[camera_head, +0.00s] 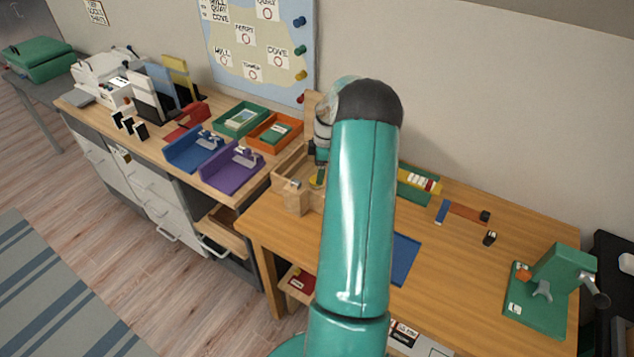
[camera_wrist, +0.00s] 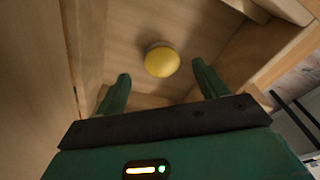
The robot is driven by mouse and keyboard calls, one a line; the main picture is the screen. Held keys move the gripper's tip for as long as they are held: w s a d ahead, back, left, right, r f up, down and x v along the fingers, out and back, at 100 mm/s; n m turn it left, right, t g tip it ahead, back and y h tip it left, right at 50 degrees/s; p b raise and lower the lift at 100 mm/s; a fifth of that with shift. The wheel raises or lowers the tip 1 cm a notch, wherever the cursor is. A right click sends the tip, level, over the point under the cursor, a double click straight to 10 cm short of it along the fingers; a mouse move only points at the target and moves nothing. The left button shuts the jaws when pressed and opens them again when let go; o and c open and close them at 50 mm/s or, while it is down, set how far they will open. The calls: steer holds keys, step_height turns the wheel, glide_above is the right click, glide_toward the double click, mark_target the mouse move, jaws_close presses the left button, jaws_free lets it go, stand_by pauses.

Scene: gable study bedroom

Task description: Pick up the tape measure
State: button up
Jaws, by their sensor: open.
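A round yellow thing (camera_wrist: 162,61), which looks like the tape measure, lies on the floor of a wooden compartment (camera_wrist: 118,45) in the wrist view. In the head view a small yellow patch (camera_head: 317,179) shows inside the open wooden box (camera_head: 295,200), partly hidden by my arm. My gripper (camera_wrist: 160,72) is open and empty. In the wrist view its two green fingers stand apart, one to each side of the yellow thing in the picture, and do not visibly touch it. In the head view my arm hides most of the gripper.
Wooden walls rise close around the compartment. In the head view, a purple holder (camera_head: 232,168), a blue holder (camera_head: 193,150) and an orange tray (camera_head: 273,132) stand left of the box. A green clamp-like device (camera_head: 550,290) stands at right.

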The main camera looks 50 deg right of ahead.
steer(key=f, duration=0.4)
steer(key=shift+w+a, duration=0.2)
steer(key=shift+a, duration=0.1)
steer(key=shift+c, duration=0.4)
steer(key=c, duration=1)
steer(key=shift+r, duration=0.2)
